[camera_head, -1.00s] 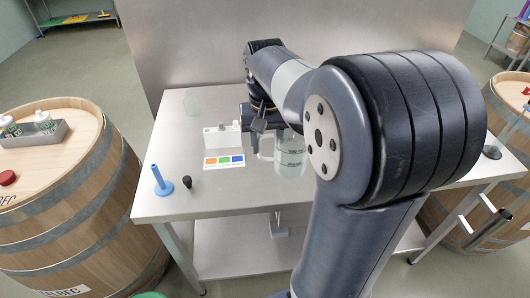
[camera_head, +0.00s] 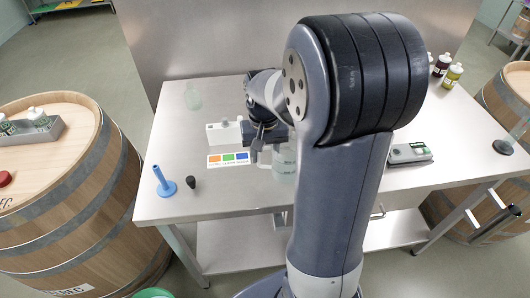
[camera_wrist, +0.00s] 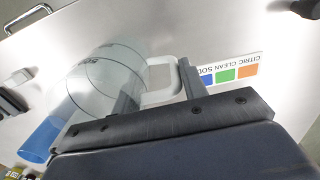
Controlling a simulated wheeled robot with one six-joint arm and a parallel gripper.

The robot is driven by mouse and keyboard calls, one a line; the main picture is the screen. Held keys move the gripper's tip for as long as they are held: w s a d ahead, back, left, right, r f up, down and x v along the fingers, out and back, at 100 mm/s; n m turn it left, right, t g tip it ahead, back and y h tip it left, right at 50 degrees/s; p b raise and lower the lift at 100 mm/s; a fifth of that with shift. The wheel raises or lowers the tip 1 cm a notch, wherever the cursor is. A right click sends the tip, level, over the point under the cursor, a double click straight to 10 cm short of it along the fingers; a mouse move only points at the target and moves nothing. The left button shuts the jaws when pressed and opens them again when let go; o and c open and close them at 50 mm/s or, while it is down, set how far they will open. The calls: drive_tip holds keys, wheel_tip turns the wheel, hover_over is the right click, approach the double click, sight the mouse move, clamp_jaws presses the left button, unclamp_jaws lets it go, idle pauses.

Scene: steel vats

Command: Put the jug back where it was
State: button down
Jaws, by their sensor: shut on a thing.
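The clear jug (camera_head: 284,163) is over the steel table, partly hidden behind my arm in the head view. In the wrist view the jug (camera_wrist: 105,90) lies to the left, with dark markings on its wall and its pale handle (camera_wrist: 162,82) between my fingers. My gripper (camera_head: 262,150) is shut on the jug's handle; it also shows in the wrist view (camera_wrist: 158,85). I cannot tell whether the jug's base touches the table.
A white box (camera_head: 224,132) and a color card (camera_head: 228,160) are left of the jug. A grey meter (camera_head: 409,153) and bottles (camera_head: 441,65) are right. Barrels flank the table (camera_head: 240,200).

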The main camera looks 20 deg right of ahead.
drive_tip(key=shift+f, duration=0.25)
drive_tip(key=c, duration=0.8)
unclamp_jaws()
wheel_tip(320, 180, up, 12)
drive_tip(key=shift+a+r, duration=0.1)
drive_tip(key=shift+r, duration=0.05)
